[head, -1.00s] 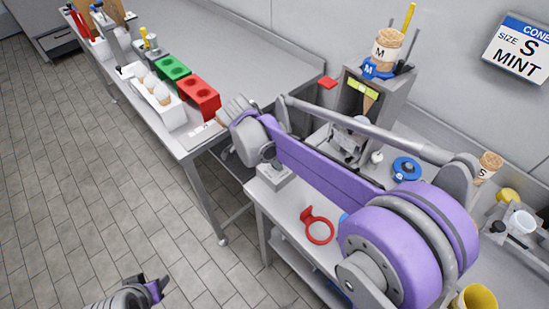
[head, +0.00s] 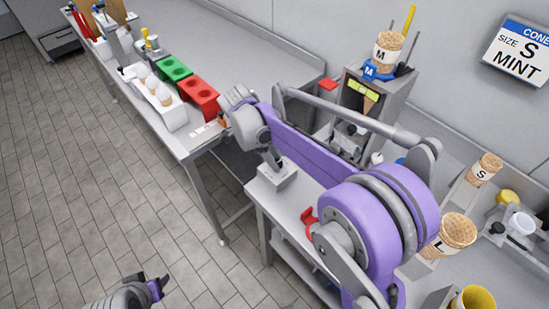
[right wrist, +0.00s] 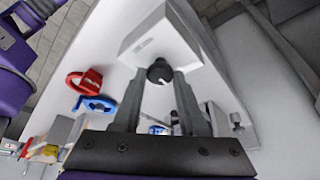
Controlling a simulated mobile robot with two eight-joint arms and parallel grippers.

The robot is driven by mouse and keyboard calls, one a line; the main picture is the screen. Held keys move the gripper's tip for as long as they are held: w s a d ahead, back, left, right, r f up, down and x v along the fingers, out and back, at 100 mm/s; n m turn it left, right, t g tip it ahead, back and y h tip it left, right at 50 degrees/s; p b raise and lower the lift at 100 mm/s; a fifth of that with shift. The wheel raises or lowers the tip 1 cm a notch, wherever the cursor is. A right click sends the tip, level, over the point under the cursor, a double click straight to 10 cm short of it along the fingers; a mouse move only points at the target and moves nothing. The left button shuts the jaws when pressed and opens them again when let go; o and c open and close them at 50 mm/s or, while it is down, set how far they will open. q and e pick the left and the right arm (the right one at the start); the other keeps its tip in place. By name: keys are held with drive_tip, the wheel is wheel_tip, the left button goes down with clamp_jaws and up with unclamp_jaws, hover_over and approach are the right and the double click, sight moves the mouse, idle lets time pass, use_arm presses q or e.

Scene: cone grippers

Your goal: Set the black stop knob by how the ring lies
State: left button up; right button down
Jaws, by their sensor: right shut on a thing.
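The black stop knob (right wrist: 158,72) sits on a pale grey box (right wrist: 150,40) in the right wrist view. My right gripper (right wrist: 158,85) is shut on the knob, one finger on each side. In the head view my right gripper (head: 274,162) points down at the same box (head: 278,178) near the table's corner. A red ring (head: 308,217) with a tab lies on the table, mostly hidden by my right arm. It shows whole in the right wrist view (right wrist: 86,80), with a blue ring (right wrist: 95,104) beside it. My left gripper (head: 150,287) hangs over the floor; its jaw gap is unclear.
A grey dispenser (head: 393,95) with cones stands behind my right arm. Cones marked S (head: 485,169) and L (head: 455,232) stand at the right. Red (head: 200,95) and green (head: 172,69) holders stand on the left counter. A wall sign (head: 519,47) reads size S, mint.

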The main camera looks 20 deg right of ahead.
drive_tip(key=shift+c, duration=2.2)
unclamp_jaws()
drive_tip(key=v, duration=1)
drive_tip(key=shift+r+p, duration=0.35)
drive_tip(key=shift+r, duration=0.05)
drive_tip(key=shift+a, duration=0.15)
drive_tip(key=s+f+n+t+y, duration=0.1)
drive_tip(key=s+f+n+t, duration=0.1)
drive_tip(key=s+n, duration=0.5)
drive_tip(key=s+f+n+t+y, duration=0.1)
drive_tip(key=s+f+n+t, duration=0.1)
drive_tip(key=s+f+n, duration=0.2)
drive_tip(key=s+d+f+n+t+y, duration=0.1)
drive_tip(key=s+f+n+t+y, duration=0.1)
drive_tip(key=s+n, duration=0.8)
wheel_tip(320, 180, down, 2)
drive_tip(key=shift+n+t+p, duration=0.3)
drive_tip(key=shift+n+t, duration=0.3)
drive_tip(key=shift+n, duration=0.3)
drive_tip(key=shift+s+f+n, duration=0.1)
drive_tip(key=shift+f+n, duration=0.1)
drive_tip(key=shift+n, duration=0.1)
